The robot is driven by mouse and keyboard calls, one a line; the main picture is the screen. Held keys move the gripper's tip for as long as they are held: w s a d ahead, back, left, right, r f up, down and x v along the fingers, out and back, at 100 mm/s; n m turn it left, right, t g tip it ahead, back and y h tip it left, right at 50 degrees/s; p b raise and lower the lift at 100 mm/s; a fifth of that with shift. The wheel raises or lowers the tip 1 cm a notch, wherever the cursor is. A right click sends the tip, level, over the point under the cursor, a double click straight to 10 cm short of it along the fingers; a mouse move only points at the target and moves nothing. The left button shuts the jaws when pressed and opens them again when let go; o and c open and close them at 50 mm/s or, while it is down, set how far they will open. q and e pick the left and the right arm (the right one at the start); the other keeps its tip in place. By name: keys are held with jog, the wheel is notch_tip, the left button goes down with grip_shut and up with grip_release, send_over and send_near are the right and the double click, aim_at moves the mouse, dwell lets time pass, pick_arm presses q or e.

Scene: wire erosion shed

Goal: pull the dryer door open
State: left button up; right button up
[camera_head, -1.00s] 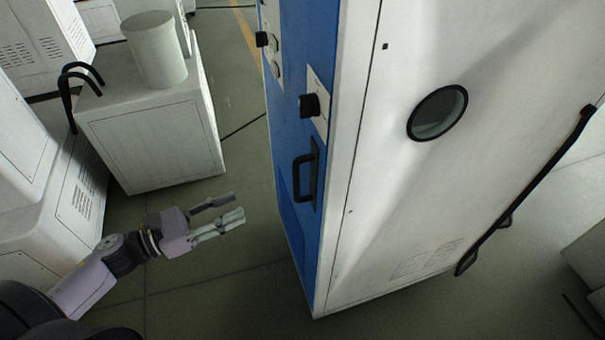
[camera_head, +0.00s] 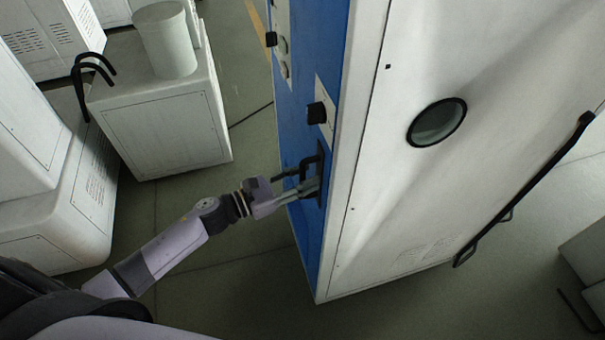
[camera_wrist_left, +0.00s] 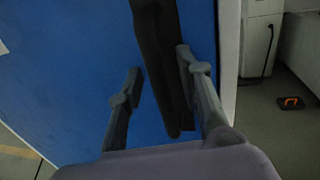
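The dryer is a tall white cabinet with a blue front, the dryer door (camera_head: 335,105), which looks shut. A black bar handle (camera_head: 319,158) sits on a dark plate on the blue face. My left gripper (camera_head: 311,179) is at this handle, reaching in from the left. In the left wrist view its two fingers (camera_wrist_left: 158,64) are spread, with the black handle (camera_wrist_left: 161,45) between them. There is a clear gap on the left finger's side; the right finger is close to the handle, and I cannot tell whether it touches. My right gripper is out of view.
A black knob (camera_head: 317,113) sits above the handle. The white cabinet side has a round window (camera_head: 437,122) and a long black rail (camera_head: 530,185). A low white cabinet (camera_head: 165,125) bearing a white cylinder (camera_head: 166,40) stands left. Grey floor (camera_head: 220,270) is clear below my arm.

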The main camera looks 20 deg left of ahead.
pick_arm(q)
jog(key=shift+c, duration=0.2)
grip_shut()
dwell(0.7)
